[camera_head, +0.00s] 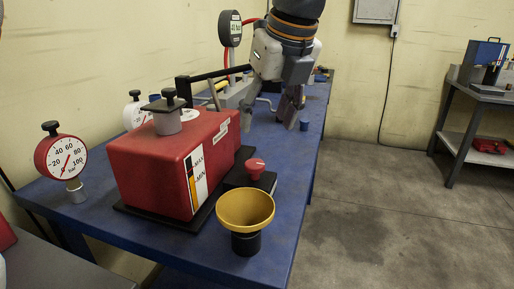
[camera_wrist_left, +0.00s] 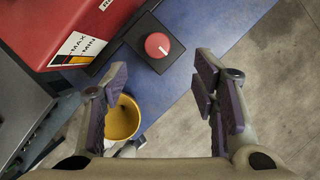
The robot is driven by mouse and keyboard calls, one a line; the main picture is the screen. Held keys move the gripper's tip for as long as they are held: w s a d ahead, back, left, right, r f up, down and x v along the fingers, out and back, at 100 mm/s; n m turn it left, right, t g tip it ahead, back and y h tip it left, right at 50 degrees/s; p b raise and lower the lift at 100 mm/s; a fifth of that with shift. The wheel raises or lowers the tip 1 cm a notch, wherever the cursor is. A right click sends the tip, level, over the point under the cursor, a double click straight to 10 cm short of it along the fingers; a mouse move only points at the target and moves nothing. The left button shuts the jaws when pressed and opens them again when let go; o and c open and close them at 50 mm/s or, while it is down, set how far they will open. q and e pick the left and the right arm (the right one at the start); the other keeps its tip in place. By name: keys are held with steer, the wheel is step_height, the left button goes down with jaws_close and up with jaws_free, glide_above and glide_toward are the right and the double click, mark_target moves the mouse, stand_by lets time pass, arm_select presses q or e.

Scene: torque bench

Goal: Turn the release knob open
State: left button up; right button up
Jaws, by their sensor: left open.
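The release knob (camera_head: 255,167) is a round red cap on a black block, beside the red pump body (camera_head: 160,165). In the left wrist view the knob (camera_wrist_left: 157,45) shows from above, with a short white mark, beyond and between my fingertips. My left gripper (camera_head: 292,112) hangs over the blue bench, farther back than the knob and a little to its right. It is open and empty, and apart from the knob; in the left wrist view the two fingers (camera_wrist_left: 162,82) stand wide apart. My right gripper is in neither view.
A yellow funnel (camera_head: 245,209) stands in front of the knob, close to it. A pressure gauge (camera_head: 62,158) stands at the left and another gauge (camera_head: 230,28) rises behind. The bench's right edge is near, with open floor (camera_head: 390,220) beyond.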

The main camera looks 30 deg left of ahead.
mark_target(255, 163)
arm_select(q)
steer(key=x, duration=1.1)
steer(key=shift+s+d+f, duration=0.15)
steer(key=shift+s, duration=0.1)
steer(key=c, duration=1.2)
